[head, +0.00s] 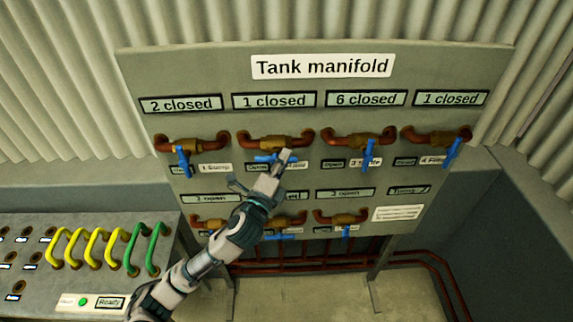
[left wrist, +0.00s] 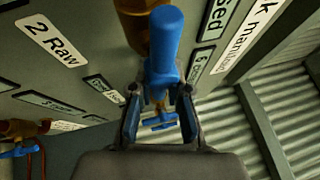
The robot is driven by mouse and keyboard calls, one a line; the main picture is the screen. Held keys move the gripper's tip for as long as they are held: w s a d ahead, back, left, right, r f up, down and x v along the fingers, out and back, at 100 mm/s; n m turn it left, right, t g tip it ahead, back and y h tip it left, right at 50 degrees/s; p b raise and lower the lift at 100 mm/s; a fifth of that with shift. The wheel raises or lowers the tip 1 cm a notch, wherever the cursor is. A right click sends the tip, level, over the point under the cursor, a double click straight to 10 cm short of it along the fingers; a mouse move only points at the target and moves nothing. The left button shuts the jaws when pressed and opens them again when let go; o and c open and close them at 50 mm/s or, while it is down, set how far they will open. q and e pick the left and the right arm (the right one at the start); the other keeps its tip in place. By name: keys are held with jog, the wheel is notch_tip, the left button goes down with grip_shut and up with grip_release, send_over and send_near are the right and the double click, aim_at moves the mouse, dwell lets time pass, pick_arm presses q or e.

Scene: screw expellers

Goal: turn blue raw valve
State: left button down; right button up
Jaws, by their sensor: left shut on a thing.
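The blue raw valve handle (head: 264,158) is on the second brass valve from the left in the top row of the Tank manifold panel. It lies roughly level in the head view. In the left wrist view the blue handle (left wrist: 164,45) rises between my fingers, beside the label "2 Raw" (left wrist: 52,40). My left gripper (head: 267,171) is shut on this handle; its two fingers (left wrist: 159,98) flank it in the wrist view. My left arm and gripper cover part of the label below the valve. My right gripper is not in view.
Other blue-handled valves flank it: Sump (head: 183,160), a third (head: 368,155) and Filter (head: 452,152). More valves (head: 342,218) sit in a lower row, partly behind my arm. A console (head: 95,282) with yellow and green hoses stands at lower left. Red pipes run below the panel.

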pick_arm(q)
jog(key=shift+w+a+f+n+t+y, duration=0.15)
jog(key=shift+n+t+y, duration=0.15)
jog(key=shift+n, duration=0.2)
jog(key=shift+b, duration=0.3)
